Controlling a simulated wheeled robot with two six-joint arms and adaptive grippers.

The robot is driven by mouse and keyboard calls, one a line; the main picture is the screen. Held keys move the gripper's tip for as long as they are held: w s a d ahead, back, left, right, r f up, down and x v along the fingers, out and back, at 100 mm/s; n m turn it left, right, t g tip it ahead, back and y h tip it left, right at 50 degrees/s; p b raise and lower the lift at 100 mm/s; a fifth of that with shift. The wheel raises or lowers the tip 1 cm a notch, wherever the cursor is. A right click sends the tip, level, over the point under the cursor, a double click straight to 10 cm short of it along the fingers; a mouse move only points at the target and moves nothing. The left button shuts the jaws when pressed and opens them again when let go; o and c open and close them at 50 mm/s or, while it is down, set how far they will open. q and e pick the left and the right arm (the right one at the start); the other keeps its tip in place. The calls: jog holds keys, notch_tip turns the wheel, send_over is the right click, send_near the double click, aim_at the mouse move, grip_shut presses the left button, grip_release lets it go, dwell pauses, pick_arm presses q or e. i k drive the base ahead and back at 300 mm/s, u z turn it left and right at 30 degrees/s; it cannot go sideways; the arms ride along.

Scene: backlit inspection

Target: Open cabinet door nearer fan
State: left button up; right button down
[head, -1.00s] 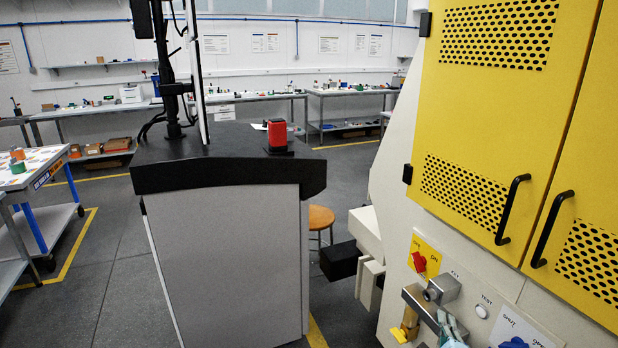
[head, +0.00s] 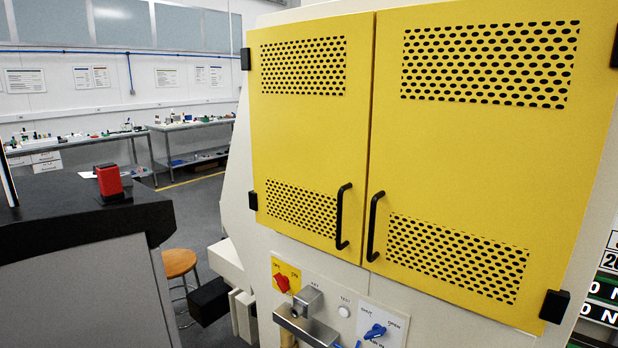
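A white cabinet has two yellow doors with black perforated panels, both shut. The left door (head: 300,140) has a black vertical handle (head: 342,217) near its lower right edge. The right door (head: 480,160) has a black handle (head: 374,226) near its lower left edge. The handles stand side by side at the centre seam. Black hinges show on the outer edges. No fan is visible in this view, so I cannot tell which door is nearer it. Neither of my grippers is in view.
Below the doors is a control panel with a red switch (head: 282,284), a metal key lock (head: 307,302) and a blue knob (head: 375,331). A dark-topped desk (head: 60,205) with a red device (head: 109,180) stands at left. A wooden stool (head: 180,263) sits between.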

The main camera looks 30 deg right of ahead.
aim_at(492, 118)
jog(key=z, duration=1.95)
